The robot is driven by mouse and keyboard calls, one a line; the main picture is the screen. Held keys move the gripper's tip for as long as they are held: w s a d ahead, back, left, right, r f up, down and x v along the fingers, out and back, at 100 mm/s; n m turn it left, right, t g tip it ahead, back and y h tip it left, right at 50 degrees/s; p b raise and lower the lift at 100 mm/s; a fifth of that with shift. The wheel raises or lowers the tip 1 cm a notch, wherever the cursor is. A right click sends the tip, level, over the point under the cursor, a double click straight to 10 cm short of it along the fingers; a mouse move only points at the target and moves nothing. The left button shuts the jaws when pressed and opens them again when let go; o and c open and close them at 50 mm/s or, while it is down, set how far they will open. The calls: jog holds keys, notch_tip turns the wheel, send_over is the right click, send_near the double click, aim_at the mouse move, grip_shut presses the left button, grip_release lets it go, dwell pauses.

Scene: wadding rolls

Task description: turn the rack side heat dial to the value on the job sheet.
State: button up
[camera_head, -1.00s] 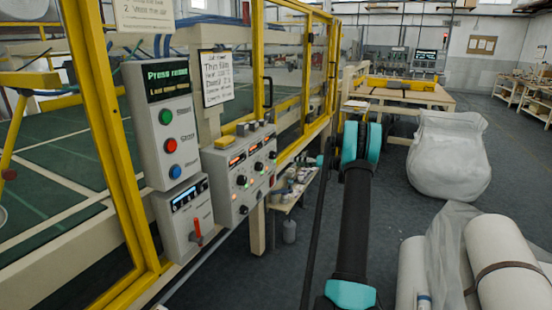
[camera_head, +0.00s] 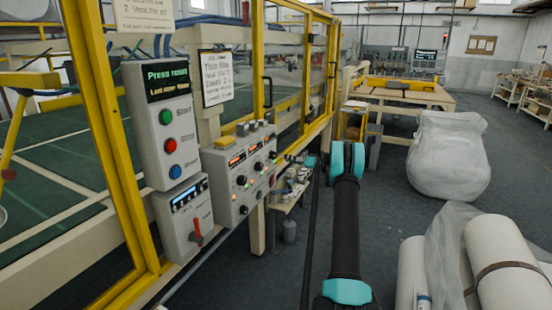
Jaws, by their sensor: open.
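The grey control panel (camera_head: 226,192) on the machine's side carries several black dials and three lit red-orange displays. Its labels are too small to read, so I cannot tell which dial is the rack side heat one. The job sheet (camera_head: 217,80) is a white handwritten page above the panel; its lower lines are blurred. My arm reaches forward at centre and bends left at its teal joint. My gripper (camera_head: 288,158) shows small and dark just right of the panel's far end, open, apart from the dials as far as I can see.
A button box (camera_head: 168,130) with green, red and blue buttons hangs left of the panel, above a box with a red lever (camera_head: 197,232). Yellow guard frames (camera_head: 112,130) line the machine. A wrapped bale (camera_head: 447,155) and white rolls (camera_head: 500,260) stand right. The grey floor between is open.

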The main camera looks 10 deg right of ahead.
aim_at(275, 156)
jog(key=x, duration=0.7)
jog(key=shift+a, duration=0.1)
jog(key=shift+c, duration=0.4)
jog(key=c, duration=1.1)
jog(key=shift+m, duration=0.4)
jog(key=m, duration=1.2)
jog(key=shift+r+m, duration=0.1)
jog(key=shift+m, duration=0.3)
